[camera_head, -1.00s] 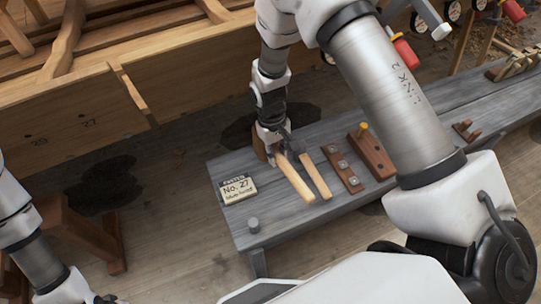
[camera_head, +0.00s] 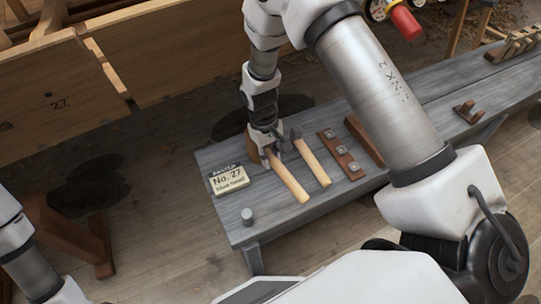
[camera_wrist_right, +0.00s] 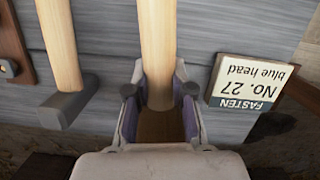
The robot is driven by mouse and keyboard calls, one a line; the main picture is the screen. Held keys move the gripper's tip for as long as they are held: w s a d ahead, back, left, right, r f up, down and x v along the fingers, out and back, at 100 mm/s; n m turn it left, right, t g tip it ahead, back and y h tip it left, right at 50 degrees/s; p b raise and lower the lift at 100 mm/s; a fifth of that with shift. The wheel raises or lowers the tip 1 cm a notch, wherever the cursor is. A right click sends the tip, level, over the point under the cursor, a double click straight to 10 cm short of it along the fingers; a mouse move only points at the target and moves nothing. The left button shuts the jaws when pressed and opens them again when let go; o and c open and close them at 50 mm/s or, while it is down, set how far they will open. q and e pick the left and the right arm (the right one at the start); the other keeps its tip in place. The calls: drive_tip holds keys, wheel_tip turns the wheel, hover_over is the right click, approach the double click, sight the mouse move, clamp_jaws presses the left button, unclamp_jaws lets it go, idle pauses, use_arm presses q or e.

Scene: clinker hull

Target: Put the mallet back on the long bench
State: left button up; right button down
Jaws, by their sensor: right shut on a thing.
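The mallet has a pale wooden handle (camera_head: 288,178) and a brown head (camera_head: 251,146), partly hidden by my gripper. My right gripper (camera_head: 268,148) is shut on the mallet's handle close to the head. In the right wrist view, the handle (camera_wrist_right: 158,45) runs up between my two fingers (camera_wrist_right: 158,97), with the brown head (camera_wrist_right: 160,126) below. The mallet is over the near part of the long grey bench (camera_head: 215,157), low to its top; I cannot tell whether it touches. My left gripper is out of view.
A hammer with a dark head (camera_head: 313,163) lies just right of the mallet. A card reading No. 27 (camera_head: 229,178) lies to the left, a grey peg (camera_head: 247,216) in front. A brown strip with metal squares (camera_head: 340,155) lies farther right. The wooden hull (camera_head: 60,100) stands behind.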

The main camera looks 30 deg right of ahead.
drive_tip(key=shift+f, duration=0.45)
drive_tip(key=c, duration=0.9)
unclamp_jaws()
drive_tip(key=p+v, duration=0.2)
drive_tip(key=s+p+v, duration=0.1)
drive_tip(key=p+v, duration=0.4)
drive_tip(key=v, duration=0.1)
drive_tip(key=shift+s+r+p, duration=0.2)
drive_tip(key=shift+s+p, duration=0.15)
drive_tip(key=shift+s, duration=0.05)
drive_tip(key=shift+f, duration=0.1)
